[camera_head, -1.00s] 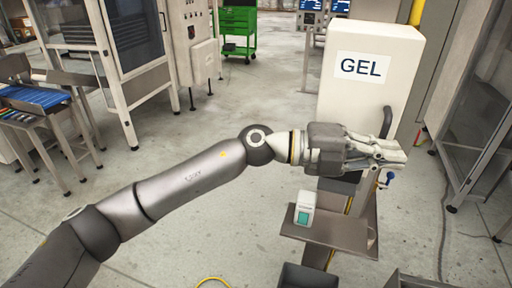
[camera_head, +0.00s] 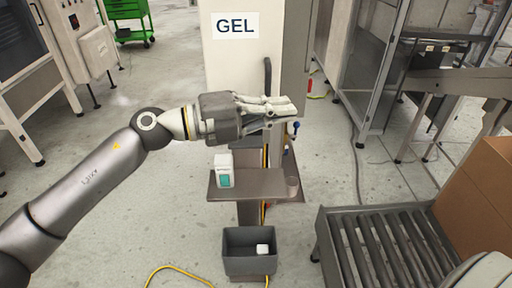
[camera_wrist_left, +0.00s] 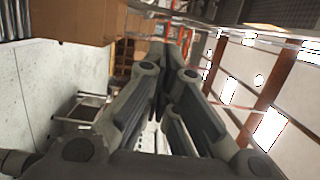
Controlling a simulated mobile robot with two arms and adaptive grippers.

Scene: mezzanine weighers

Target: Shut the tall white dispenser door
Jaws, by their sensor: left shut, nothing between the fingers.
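The tall white dispenser door (camera_head: 235,72) carries a GEL label and stands upright at the top middle of the head view. A dark vertical handle (camera_head: 268,78) is on its right side. My left gripper (camera_head: 290,106) is shut and empty in front of the lower door, its fingers pointing right past the handle. I cannot tell whether it touches the door. The gripper and forearm hide the door's lower part. In the left wrist view the shut fingers (camera_wrist_left: 160,92) fill the middle, and the door does not show there.
A grey bin (camera_head: 250,257) with a white item stands beneath. A roller conveyor (camera_head: 380,250) and cardboard box (camera_head: 480,200) are at right. A yellow cable (camera_head: 180,268) crosses the floor.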

